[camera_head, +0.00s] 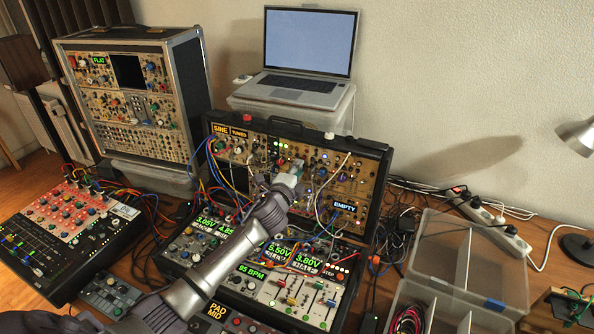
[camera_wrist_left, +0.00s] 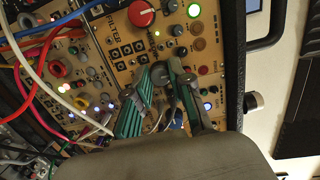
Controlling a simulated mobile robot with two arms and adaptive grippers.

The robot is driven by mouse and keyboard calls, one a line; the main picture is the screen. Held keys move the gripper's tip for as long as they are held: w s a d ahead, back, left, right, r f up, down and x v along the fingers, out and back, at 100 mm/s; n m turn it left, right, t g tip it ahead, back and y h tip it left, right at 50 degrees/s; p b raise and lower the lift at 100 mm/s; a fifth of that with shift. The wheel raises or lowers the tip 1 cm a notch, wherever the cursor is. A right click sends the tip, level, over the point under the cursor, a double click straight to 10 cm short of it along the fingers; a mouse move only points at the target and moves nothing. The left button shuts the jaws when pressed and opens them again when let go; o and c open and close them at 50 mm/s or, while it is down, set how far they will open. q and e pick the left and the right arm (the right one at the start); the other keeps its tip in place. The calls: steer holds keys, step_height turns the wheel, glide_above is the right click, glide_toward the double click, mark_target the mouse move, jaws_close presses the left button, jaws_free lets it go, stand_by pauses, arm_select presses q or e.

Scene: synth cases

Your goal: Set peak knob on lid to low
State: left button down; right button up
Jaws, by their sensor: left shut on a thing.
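The lid (camera_head: 371,184) of the open synth case stands upright behind its lower half and carries tan module panels with many knobs. My left gripper (camera_head: 290,174) is at the middle of the lid. In the left wrist view, the fingers of my left gripper (camera_wrist_left: 168,76) have green pads and are closed on a small knob on the panel marked FILTER. The fingertips cover most of that knob, so its pointer and name cannot be read. A large red knob (camera_wrist_left: 141,13) is near it on the same panel. My right gripper is not in view.
Patch cables (camera_wrist_left: 38,75) hang across the panels left of the fingers. The case's lower half (camera_head: 315,290) has displays and sliders. A laptop (camera_head: 305,55) stands behind, a mixer (camera_head: 60,225) and rack case (camera_head: 130,95) at left, a clear divided box (camera_head: 468,262) at right.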

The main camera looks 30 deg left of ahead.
arm_select(q)
steer(key=c, duration=1)
jaws_free()
steer(key=s, duration=0.4)
steer(key=s+d, duration=0.1)
steer(key=s, duration=0.3)
steer(key=s+r, duration=0.1)
steer(key=s, duration=0.2)
steer(key=shift+s+d+r, duration=0.1)
steer(key=shift+s+d, duration=0.3)
